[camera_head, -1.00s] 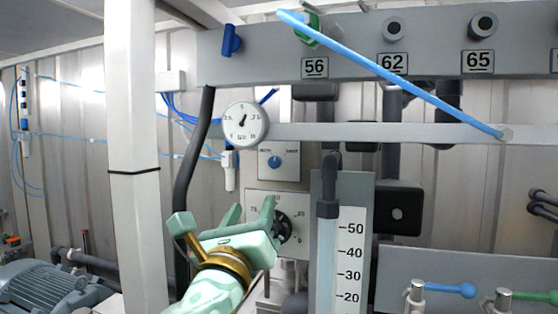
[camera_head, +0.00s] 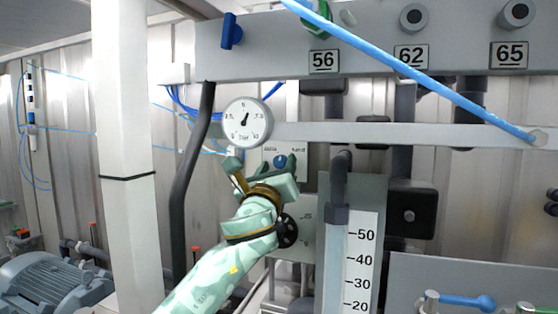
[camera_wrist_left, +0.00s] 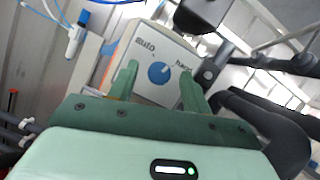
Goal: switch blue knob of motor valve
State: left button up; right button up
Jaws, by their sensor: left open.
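The blue knob (camera_head: 280,161) sits on the light grey front panel of the motor valve (camera_head: 298,152), partly hidden behind my left gripper in the head view. In the left wrist view the round blue knob (camera_wrist_left: 158,72) shows between the words "auto" and "hand" on the panel. My left gripper (camera_head: 277,168) is in front of the panel. Its two green fingers (camera_wrist_left: 156,80) are spread open on either side of the knob in the wrist view, with nothing between them. Whether the fingertips touch the panel cannot be told. My right gripper is not in view.
A round gauge (camera_head: 247,121) hangs above and left of the valve. A black dial (camera_head: 286,230) sits below it. A scaled tube (camera_head: 358,262) stands at the right. A white post (camera_head: 126,150) stands left of my arm. A long blue handle (camera_head: 420,76) crosses the upper right.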

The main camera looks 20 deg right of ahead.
pick_arm(q)
jog(key=shift+x, duration=0.85)
jog(key=shift+w+d+r, duration=0.1)
jog(key=shift+w+d, duration=0.15)
jog(key=shift+w, duration=0.15)
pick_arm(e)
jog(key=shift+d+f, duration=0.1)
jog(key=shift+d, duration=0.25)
pick_arm(q)
jog(key=c, duration=1)
